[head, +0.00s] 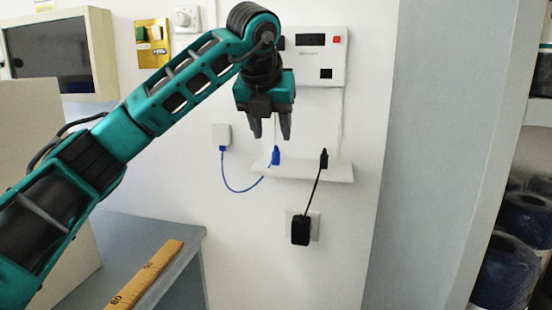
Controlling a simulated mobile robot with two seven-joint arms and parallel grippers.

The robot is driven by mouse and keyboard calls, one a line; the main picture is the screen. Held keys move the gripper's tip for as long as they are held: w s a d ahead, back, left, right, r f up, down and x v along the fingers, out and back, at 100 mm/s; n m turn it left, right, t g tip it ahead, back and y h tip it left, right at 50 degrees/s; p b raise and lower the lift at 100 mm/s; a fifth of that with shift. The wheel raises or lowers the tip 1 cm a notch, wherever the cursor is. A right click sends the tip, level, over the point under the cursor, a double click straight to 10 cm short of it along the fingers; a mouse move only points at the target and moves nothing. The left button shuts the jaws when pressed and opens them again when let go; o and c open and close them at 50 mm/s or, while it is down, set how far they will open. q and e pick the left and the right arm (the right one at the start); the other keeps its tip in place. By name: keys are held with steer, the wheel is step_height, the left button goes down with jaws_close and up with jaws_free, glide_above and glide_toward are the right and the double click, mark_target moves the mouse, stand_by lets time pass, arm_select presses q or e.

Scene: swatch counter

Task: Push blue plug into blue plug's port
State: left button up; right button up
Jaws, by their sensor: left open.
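The blue plug (276,156) stands upright on a small white wall shelf (338,173). Its blue cable (238,190) loops left to a white box (221,135) on the wall. My left gripper (271,133) is open and empty, pointing down just above the blue plug, with a small gap between them in the picture. A white panel (337,53) on the wall has one dark square opening (326,73) at its lower right. My left gripper covers the panel's left part, so a port there is hidden. I cannot tell which port belongs to the blue plug. My right gripper is not in view.
A black plug (323,158) stands on the shelf to the right, its cable running down to a black adapter (301,230) at a wall outlet. A grey counter (150,225) with a wooden ruler (147,275) is at lower left. Dark blue rolls (503,272) sit at far right.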

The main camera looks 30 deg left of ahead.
mark_target(276, 152)
arm_select(q)
steer(key=shift+w+a+f, duration=0.1)
steer(key=shift+w+f, duration=0.2)
steer(key=shift+f, duration=0.15)
steer(key=shift+p+x, duration=0.3)
steer(key=shift+x, duration=2.25)
steer(key=shift+c, duration=0.3)
jaws_close()
